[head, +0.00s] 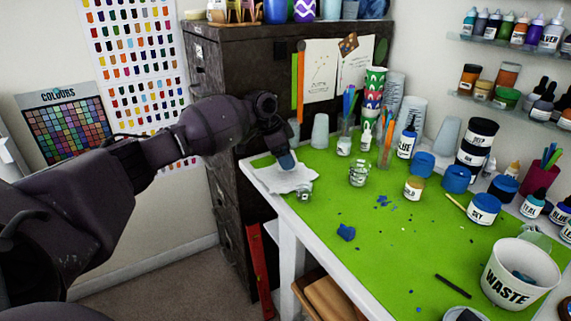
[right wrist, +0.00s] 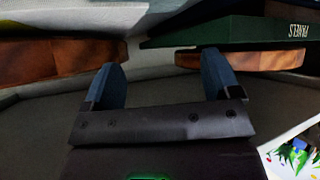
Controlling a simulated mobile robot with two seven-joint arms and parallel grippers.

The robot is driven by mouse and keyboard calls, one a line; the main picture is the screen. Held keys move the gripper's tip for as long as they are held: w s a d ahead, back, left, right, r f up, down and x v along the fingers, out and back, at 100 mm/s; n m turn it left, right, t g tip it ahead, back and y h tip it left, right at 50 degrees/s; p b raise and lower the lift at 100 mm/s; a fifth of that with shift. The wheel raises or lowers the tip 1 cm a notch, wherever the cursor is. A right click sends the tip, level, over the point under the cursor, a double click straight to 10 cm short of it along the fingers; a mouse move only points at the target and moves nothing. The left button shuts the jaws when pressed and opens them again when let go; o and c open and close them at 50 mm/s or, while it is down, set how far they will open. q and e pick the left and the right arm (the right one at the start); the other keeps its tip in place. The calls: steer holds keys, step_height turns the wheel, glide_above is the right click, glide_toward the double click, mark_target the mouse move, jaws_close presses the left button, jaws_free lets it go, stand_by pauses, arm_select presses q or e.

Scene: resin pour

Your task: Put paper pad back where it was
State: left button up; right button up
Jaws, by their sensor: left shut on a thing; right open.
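The paper pad appears as a white, uneven-edged sheet (head: 268,180) at the far left corner of the green-topped table in the head view. My left gripper (head: 287,163) points down over it, its blue fingertips shut on the pad. The fingertips hide part of the pad, and I cannot tell whether all of it rests on the table. My right gripper (right wrist: 163,72) shows in the right wrist view with blue fingers spread apart and nothing between them; it is not seen in the head view.
A small clear jar (head: 304,191) stands right beside the pad. A dark cabinet (head: 228,65) stands behind. The mat's front middle is mostly clear.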

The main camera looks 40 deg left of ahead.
arm_select(q)
step_height(320, 180, down, 3)
steer(key=shift+r, duration=0.1)
arm_select(e)
steer(key=shift+d+f, duration=0.1)
steer(key=shift+d, duration=0.05)
arm_select(q)
steer(key=o, duration=0.9)
steer(key=shift+s+a+r, duration=0.1)
steer(key=shift+r, duration=0.35)
steer(key=shift+p+v, duration=0.95)
steer(key=shift+v, duration=4.65)
arm_select(e)
steer(key=shift+s+d+r, duration=0.2)
steer(key=shift+s+r, duration=0.15)
steer(key=shift+r, duration=0.2)
steer(key=shift+w+a, duration=0.1)
steer(key=shift+w, duration=0.05)
